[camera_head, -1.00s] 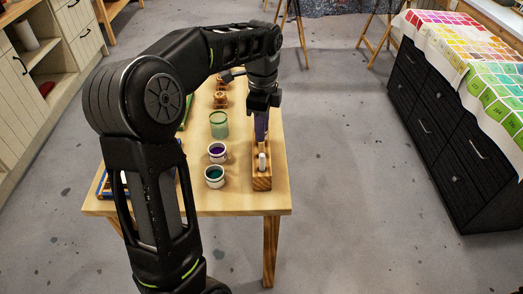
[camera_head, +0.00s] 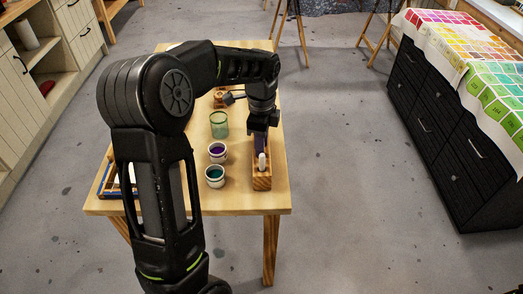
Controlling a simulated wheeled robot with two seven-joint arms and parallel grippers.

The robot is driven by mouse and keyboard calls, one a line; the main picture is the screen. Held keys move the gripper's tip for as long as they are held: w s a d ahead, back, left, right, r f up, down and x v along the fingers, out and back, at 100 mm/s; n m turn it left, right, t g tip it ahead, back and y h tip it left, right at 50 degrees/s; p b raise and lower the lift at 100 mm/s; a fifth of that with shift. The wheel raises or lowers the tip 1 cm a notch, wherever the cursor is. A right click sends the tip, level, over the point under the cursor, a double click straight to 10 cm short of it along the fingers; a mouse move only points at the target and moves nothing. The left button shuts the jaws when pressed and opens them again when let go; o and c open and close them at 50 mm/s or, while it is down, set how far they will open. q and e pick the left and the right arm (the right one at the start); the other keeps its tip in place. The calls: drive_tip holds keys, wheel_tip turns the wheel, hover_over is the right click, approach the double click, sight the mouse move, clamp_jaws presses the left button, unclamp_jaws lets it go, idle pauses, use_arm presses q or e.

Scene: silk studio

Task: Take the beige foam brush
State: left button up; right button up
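A wooden holder (camera_head: 262,182) stands near the right edge of the table. A small pale upright piece (camera_head: 262,163) stands in it; I cannot tell whether it is the beige foam brush. A dark purple piece (camera_head: 260,144) shows just behind it, right below my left gripper (camera_head: 262,130). My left gripper points down over the far part of the holder. Its fingers are small and dark, and I cannot tell whether they are open or hold anything. My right gripper is not in view.
A cup of purple paint (camera_head: 217,153), a cup of teal paint (camera_head: 215,176) and a green glass jar (camera_head: 219,124) stand left of the holder on the wooden table (camera_head: 245,200). A blue-edged frame (camera_head: 108,183) lies partly behind my arm. A black cabinet (camera_head: 450,140) stands right.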

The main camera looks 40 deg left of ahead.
use_arm(q)
drive_tip(key=shift+c, duration=0.6)
clamp_jaws()
drive_tip(key=shift+r, duration=0.1)
wheel_tip(320, 180, up, 10)
drive_tip(key=shift+f, duration=0.1)
idle(0.4)
idle(0.4)
